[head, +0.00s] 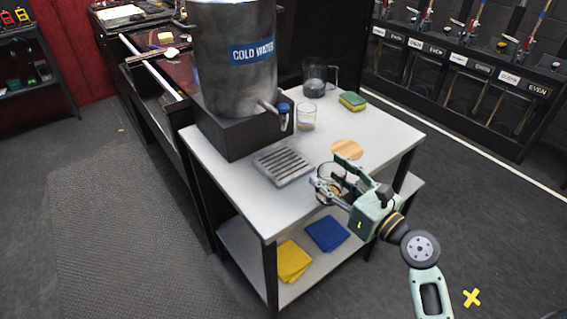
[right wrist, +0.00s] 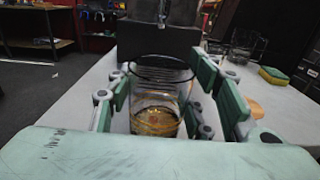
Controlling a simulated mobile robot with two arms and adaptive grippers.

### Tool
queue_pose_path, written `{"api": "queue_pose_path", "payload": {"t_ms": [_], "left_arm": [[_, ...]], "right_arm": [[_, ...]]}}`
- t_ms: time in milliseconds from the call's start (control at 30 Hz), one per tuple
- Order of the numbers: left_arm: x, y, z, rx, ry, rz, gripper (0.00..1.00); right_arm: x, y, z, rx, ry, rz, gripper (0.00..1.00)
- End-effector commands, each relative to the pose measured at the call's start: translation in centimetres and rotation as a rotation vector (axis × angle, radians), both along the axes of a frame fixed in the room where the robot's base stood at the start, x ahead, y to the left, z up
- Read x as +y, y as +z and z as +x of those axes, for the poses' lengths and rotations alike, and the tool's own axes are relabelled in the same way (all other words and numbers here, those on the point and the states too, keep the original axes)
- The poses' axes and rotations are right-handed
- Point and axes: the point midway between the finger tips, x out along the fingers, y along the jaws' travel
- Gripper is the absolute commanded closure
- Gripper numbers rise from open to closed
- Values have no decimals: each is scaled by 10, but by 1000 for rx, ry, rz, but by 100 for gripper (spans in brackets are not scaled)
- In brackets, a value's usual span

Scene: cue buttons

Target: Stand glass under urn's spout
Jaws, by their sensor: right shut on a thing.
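The steel urn (head: 235,60) labelled COLD WATER stands on a black base at the table's back left. A slatted drip tray (head: 284,166) lies on the table in front of the base. My right gripper (head: 331,179) is shut on a clear glass (right wrist: 158,100), near the table's front right edge and right of the drip tray. The glass looks upright, with something amber showing in its bottom. I cannot tell whether it touches the table. My left gripper is not in view.
A second glass (head: 306,118) stands right of the spout. A glass jug (head: 316,84) and a yellow-green sponge (head: 352,101) are further back. A round wooden coaster (head: 348,149) lies behind my gripper. Yellow (head: 293,262) and blue (head: 326,233) cloths lie on the lower shelf.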

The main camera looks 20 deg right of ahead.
Motion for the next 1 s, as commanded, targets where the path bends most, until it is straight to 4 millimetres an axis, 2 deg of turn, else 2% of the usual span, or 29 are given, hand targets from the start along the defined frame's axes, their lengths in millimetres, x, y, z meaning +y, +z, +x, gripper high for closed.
{"api": "queue_pose_path", "payload": {"t_ms": [167, 500, 600, 833, 1000], "left_arm": [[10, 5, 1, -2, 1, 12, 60], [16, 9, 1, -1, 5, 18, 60], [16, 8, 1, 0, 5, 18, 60], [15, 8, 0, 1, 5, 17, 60], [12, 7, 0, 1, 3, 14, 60]], "right_arm": [[10, 5, 29, -3, 5, 4, 84], [38, 3, 107, -2, 3, 3, 84], [44, 2, 121, 0, 4, 2, 84], [49, 2, 135, -1, 2, 1, 84], [56, 2, 154, 0, 4, 2, 84]]}}
